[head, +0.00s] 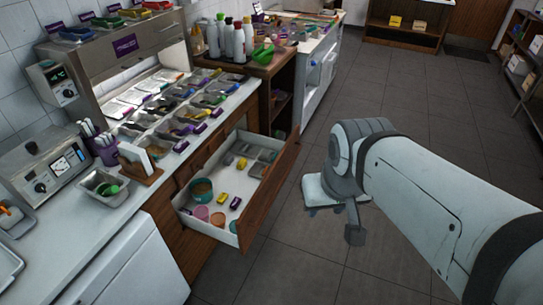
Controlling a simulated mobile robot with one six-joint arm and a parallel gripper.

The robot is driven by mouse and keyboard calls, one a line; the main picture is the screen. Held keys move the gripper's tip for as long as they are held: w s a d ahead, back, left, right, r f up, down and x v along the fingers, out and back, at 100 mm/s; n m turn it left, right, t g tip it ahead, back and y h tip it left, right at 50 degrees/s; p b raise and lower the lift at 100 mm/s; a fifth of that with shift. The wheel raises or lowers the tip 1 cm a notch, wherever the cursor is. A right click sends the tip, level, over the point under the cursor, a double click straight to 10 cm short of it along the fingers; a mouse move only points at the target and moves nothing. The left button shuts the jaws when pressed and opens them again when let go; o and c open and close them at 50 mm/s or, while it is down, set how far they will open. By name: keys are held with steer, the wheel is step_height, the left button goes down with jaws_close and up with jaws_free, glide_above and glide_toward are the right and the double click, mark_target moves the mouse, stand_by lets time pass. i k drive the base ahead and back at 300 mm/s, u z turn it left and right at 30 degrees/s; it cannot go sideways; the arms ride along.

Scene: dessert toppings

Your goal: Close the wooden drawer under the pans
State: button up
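The wooden drawer (272,193) stands pulled out from the counter, below the rows of metal topping pans (178,117). Its front is brown wood and its inside is white. It holds a teal bowl, small pink and orange cups, purple and yellow items and grey trays. My gripper (354,236) is at the end of my white arm, over the floor to the right of the drawer front. It appears apart from the drawer in this view. Its fingers are mostly hidden or too small to tell whether they are open.
A white appliance (128,268) stands under the counter (150,192) left of the drawer. A wooden shelf unit (284,88) with bottles on top and a white cabinet (318,72) stand beyond it. The tiled floor (385,95) is clear right of the drawer.

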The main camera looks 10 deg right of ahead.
mark_target(257, 195)
steer(key=z, duration=0.05)
steer(key=i, duration=1)
steer(key=z, duration=1.95)
steer(key=k, duration=0.75)
steer(key=u, duration=1)
steer(key=i, duration=0.5)
steer(key=u, duration=0.05)
